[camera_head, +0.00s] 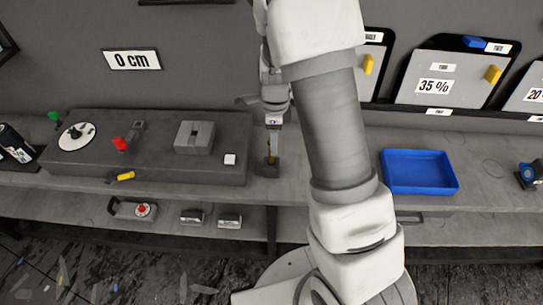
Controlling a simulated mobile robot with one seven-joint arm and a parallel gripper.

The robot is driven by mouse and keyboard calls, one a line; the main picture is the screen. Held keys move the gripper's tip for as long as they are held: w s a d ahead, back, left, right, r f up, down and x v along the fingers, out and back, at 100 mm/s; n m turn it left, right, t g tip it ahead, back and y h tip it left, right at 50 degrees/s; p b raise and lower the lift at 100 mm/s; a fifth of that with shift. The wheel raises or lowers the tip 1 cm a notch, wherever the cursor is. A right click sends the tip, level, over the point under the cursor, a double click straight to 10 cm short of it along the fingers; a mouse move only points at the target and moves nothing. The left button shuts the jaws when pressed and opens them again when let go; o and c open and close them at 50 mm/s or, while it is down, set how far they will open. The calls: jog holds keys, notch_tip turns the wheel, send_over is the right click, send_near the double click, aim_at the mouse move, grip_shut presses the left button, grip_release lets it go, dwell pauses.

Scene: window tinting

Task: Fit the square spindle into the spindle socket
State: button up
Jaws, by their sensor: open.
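My gripper (272,123) points down over the bench, just right of the long dark fixture. It is open, though its fingers show too small to make out clearly. Directly below is a small dark block (267,170) with a narrow brownish piece at its top, which may be the square spindle (271,159). I cannot tell whether the fingers are around that piece or just above it. A grey square block (194,137) with a slot sits on the fixture; I cannot tell whether this is the spindle socket.
The dark fixture (75,159) carries a white dial (76,136), a red part (120,143) and a small white tag. A yellow-handled tool (122,177) lies at its front edge. A blue tray (419,171) stands right of my arm. Sample panels line the wall behind.

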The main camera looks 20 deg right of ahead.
jog(key=f, duration=0.5)
jog(key=shift+a, duration=0.4)
jog(key=shift+r, duration=0.1)
grip_shut()
